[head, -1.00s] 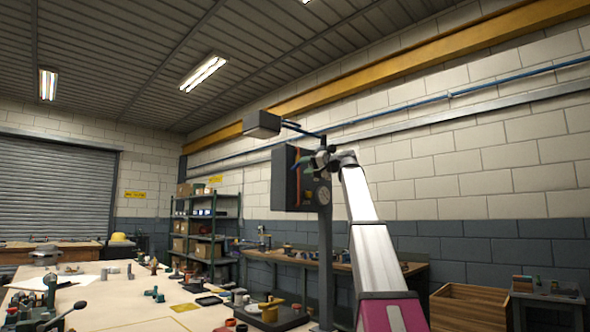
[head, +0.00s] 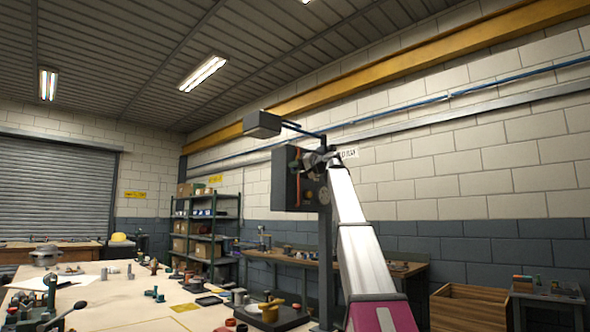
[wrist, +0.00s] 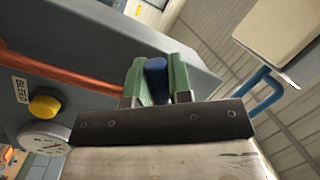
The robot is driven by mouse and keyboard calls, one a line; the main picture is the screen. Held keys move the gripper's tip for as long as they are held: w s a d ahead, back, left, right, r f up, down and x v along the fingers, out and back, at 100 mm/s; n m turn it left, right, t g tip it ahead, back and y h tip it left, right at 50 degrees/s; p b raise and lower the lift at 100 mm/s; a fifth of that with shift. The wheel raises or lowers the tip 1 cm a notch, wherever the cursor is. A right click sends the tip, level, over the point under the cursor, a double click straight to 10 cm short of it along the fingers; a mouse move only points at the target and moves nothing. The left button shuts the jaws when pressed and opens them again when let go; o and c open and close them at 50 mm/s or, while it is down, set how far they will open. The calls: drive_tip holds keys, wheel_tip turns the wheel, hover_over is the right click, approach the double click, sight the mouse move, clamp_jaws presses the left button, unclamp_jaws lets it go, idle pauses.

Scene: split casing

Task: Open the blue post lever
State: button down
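In the wrist view, the blue lever (wrist: 156,73) is a rounded bar standing between the two green fingers of my gripper (wrist: 157,80). The fingers are drawn in close on both sides of it, with hardly any gap, so my gripper is shut on it. The lever's lower part and its pivot are hidden. In the head view, my gripper (head: 307,161) is at the face of the dark grey box (head: 287,190) on the post (head: 325,255). The lever cannot be made out there.
Beside the fingers in the wrist view are an orange cable (wrist: 70,82), a yellow button (wrist: 44,106), a BLEED label (wrist: 19,90) and a gauge (wrist: 42,136). A grey block (head: 262,124) on a blue bar overhangs the box. A cluttered table (head: 130,310) lies below.

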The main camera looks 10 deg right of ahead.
drive_tip(key=shift+w+d+f+n+g+h, duration=0.2)
drive_tip(key=shift+d+f+n, duration=0.1)
drive_tip(key=shift+n, duration=0.4)
drive_tip(key=shift+w+d+f+n+g+h, duration=0.1)
drive_tip(key=shift+w+d+f+n, duration=0.15)
drive_tip(key=shift+n, duration=0.45)
drive_tip(key=shift+s, duration=0.1)
drive_tip(key=c, duration=1)
unclamp_jaws()
drive_tip(key=shift+a, duration=0.1)
drive_tip(key=m, duration=0.1)
drive_tip(key=r+m, duration=0.1)
drive_tip(key=shift+s+a+m, duration=0.3)
drive_tip(key=shift+s+a, duration=0.05)
drive_tip(key=shift+a, duration=0.05)
drive_tip(key=f+v, duration=0.1)
drive_tip(key=v, duration=1)
drive_tip(key=w+a+f+m+h, duration=0.1)
drive_tip(key=w+f, duration=0.1)
drive_tip(key=f, duration=0.8)
drive_tip(key=w+a+f+m+g+h, duration=0.1)
drive_tip(key=w+f, duration=0.1)
drive_tip(key=f, duration=0.8)
drive_tip(key=w+a+f+m+h, duration=0.1)
drive_tip(key=f, duration=0.9)
drive_tip(key=shift+w+f, duration=0.3)
drive_tip(key=shift+w, duration=0.1)
